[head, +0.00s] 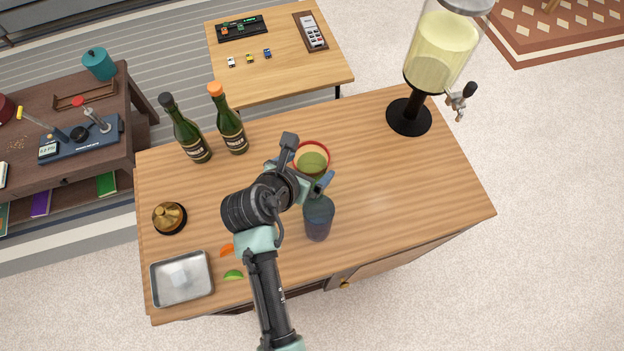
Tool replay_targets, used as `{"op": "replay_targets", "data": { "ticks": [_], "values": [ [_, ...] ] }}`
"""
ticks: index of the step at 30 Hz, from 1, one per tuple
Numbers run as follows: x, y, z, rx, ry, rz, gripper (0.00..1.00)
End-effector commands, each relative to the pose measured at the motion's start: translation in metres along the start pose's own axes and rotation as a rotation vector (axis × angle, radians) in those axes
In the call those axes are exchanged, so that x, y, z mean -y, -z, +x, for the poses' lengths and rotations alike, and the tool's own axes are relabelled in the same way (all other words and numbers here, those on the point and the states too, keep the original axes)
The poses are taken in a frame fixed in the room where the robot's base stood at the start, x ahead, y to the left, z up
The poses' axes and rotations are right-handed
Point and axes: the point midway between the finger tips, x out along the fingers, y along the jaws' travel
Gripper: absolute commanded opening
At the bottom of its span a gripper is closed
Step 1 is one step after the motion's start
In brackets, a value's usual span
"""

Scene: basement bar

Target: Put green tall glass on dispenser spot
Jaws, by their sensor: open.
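A glass with a red rim and a yellow-green inside (313,161) stands on the wooden counter, just beyond my gripper. A tall dark blue-grey glass (318,221) stands nearer, to the lower right of my gripper. I cannot tell any other glass as green. My gripper (304,172) is open over the counter's middle, its fingers at the near side of the red-rimmed glass; whether they touch it or reach around it is unclear. The drink dispenser (441,50) holds pale yellow liquid on a black round base (409,117), with its tap (462,98) on the right. No marked spot shows.
Two green bottles (187,130) (231,122) stand at the counter's back left. A brass bell-like object (169,217), a metal tray (158,290) and fruit slices (233,274) lie left. The counter's right part (420,190) is clear.

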Motion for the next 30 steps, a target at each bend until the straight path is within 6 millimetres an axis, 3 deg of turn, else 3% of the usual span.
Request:
{"op": "replay_targets", "data": {
  "ticks": [12,21,30],
  "values": [
    [0.006,0.005,0.048,-0.001,0.002,0.001,1.00],
    [0.006,0.005,0.050,0.000,0.001,0.001,0.98],
    [0.006,0.005,0.050,0.000,0.001,0.001,0.44]
  ]
}}
